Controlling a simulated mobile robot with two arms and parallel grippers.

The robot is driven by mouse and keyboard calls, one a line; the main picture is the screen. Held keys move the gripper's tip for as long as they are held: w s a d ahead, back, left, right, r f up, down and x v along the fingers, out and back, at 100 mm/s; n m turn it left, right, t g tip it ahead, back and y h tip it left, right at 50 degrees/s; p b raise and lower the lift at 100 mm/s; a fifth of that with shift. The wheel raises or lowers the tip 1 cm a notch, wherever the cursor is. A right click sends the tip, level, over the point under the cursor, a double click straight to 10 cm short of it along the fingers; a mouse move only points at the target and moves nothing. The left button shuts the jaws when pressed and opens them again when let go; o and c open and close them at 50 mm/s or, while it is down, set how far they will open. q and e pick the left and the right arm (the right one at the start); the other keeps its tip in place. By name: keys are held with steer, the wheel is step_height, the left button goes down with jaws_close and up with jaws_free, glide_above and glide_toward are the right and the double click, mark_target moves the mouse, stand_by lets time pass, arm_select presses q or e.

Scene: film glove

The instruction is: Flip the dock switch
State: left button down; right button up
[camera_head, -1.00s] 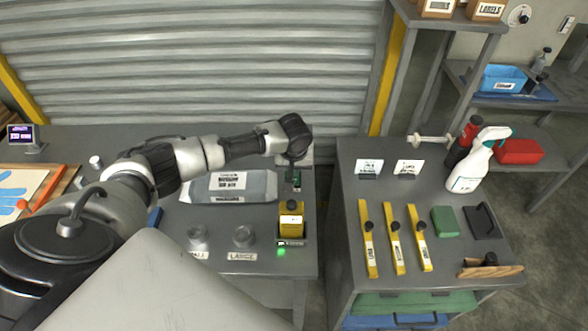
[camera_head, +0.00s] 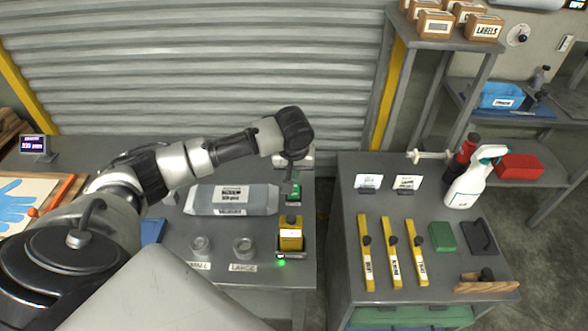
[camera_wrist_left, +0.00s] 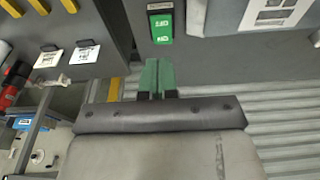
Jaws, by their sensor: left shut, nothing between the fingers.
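The dock switch (camera_head: 294,193) is a small dark box with a green face near the back right corner of the left-hand bench. In the left wrist view the switch (camera_wrist_left: 161,26) shows a dark green upper part and a brighter green lower part with white lettering too small to read surely. My left gripper (camera_head: 287,186) is above and beside the switch. Its green fingers (camera_wrist_left: 156,65) are together and empty in the wrist view, with their tips just short of the switch and apart from it in the picture. My right gripper is out of view.
A grey labelled package (camera_head: 232,200) lies left of the switch. A yellow block (camera_head: 291,233) stands in front of it. A corrugated shutter (camera_head: 200,70) rises behind the bench. A gap separates it from the right-hand table (camera_head: 430,275) with tools and a spray bottle (camera_head: 470,180).

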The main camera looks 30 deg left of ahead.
arm_select(q)
steer(key=shift+s+d+r, duration=0.25)
steer(key=shift+s+r, duration=0.1)
steer(key=shift+r, duration=0.25)
steer(key=shift+s+d+r, duration=0.25)
steer(key=shift+s+r, duration=0.05)
steer(key=shift+r, duration=0.3)
